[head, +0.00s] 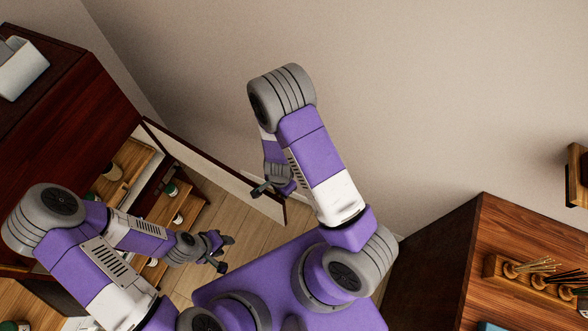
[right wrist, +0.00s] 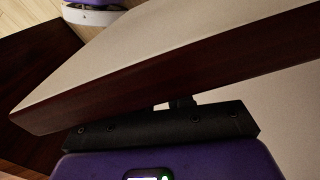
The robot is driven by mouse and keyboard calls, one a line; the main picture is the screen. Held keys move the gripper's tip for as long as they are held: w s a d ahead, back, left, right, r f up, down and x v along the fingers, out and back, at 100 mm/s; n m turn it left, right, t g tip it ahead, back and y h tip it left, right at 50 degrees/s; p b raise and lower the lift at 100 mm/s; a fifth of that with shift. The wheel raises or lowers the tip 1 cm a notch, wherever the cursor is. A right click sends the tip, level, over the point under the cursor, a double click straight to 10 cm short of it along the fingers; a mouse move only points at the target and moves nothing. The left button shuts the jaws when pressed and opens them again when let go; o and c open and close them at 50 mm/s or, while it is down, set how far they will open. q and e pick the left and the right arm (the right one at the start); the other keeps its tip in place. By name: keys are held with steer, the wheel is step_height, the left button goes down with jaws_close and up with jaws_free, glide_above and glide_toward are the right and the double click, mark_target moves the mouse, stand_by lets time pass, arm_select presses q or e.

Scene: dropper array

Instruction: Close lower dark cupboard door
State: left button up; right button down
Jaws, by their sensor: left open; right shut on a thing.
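The dark cupboard (head: 75,112) stands at the left of the head view. Its lower door (head: 210,163) is swung wide open, dark at the edges with a pale face, and its free end points toward the lower middle. My right gripper (head: 260,189) is at the door near that free end. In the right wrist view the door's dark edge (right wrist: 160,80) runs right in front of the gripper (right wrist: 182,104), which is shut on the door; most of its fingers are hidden. My left gripper (head: 226,254) is open and empty, below the door and in front of the cupboard opening.
Shelves (head: 125,170) with jars show inside the cupboard. A white container (head: 22,68) stands on its top. A brown wooden cabinet (head: 440,250) with reed sticks (head: 535,268) stands at the right. Wooden floor (head: 205,205) shows between the door and my base.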

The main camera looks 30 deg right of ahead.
arm_select(q)
steer(key=shift+w+d+f, duration=0.1)
steer(key=shift+d+f, duration=0.05)
steer(key=shift+d, duration=0.05)
arm_select(e)
steer(key=s+a+m, duration=0.2)
steer(key=s+a, duration=0.4)
steer(key=a, duration=0.5)
steer(key=shift+a+m, duration=0.3)
steer(key=shift+a, duration=0.1)
steer(key=c, duration=1.1)
jaws_free()
steer(key=shift+s, duration=0.1)
arm_select(q)
step_height(320, 180, up, 4)
steer(key=p, duration=0.3)
steer(key=shift+f, duration=0.15)
arm_select(e)
step_height(320, 180, up, 8)
steer(key=shift+f, duration=0.2)
